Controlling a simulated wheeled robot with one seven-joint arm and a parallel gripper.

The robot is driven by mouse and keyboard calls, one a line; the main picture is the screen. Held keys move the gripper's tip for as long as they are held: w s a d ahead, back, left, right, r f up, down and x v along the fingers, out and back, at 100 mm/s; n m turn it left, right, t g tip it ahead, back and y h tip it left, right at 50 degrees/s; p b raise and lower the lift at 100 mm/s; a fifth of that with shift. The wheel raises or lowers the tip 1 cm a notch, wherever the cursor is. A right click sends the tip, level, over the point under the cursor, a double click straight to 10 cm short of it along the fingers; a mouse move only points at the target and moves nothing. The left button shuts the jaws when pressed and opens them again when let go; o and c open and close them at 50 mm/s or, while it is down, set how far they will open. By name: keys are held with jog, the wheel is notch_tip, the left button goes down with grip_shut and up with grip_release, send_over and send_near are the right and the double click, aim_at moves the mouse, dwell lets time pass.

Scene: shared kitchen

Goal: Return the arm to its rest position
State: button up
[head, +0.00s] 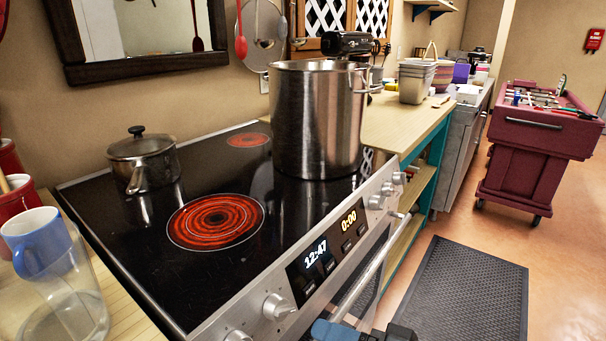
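Part of my arm (338,331), blue and black, shows at the bottom edge of the head view, in front of the oven handle. Most of the arm is cut off by the frame. No gripper fingers can be made out, so whether my gripper is open or shut is not shown. The visible arm part is close to the oven handle (372,268); I cannot tell whether they touch.
The stove (230,258) has glowing burners, a large steel pot (318,125) and a small lidded pot (143,160). A blue mug (38,243) and a glass jar (68,310) stand at left.

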jog(key=s+d+f+m+t+h, duration=0.1)
jog(key=s+d+f+t+h, duration=0.1)
jog(key=s+d+f+h, duration=0.4)
jog(key=s+d+f+m+t+h, duration=0.15)
jog(key=s+d, duration=0.25)
jog(key=s, duration=0.5)
jog(key=s+d+r+n+t+h, duration=0.1)
jog(key=s+d+r+n+h, duration=0.1)
jog(key=s+r, duration=0.3)
jog(key=s+d+r+n+t+h+p, duration=0.1)
jog(key=s+r, duration=0.4)
jog(key=s, duration=0.7)
jog(key=shift+d+r+n+h, duration=0.25)
jog(key=shift+d+n+h, duration=0.2)
jog(key=shift+d+n, duration=0.7)
jog(key=shift+t, duration=0.25)
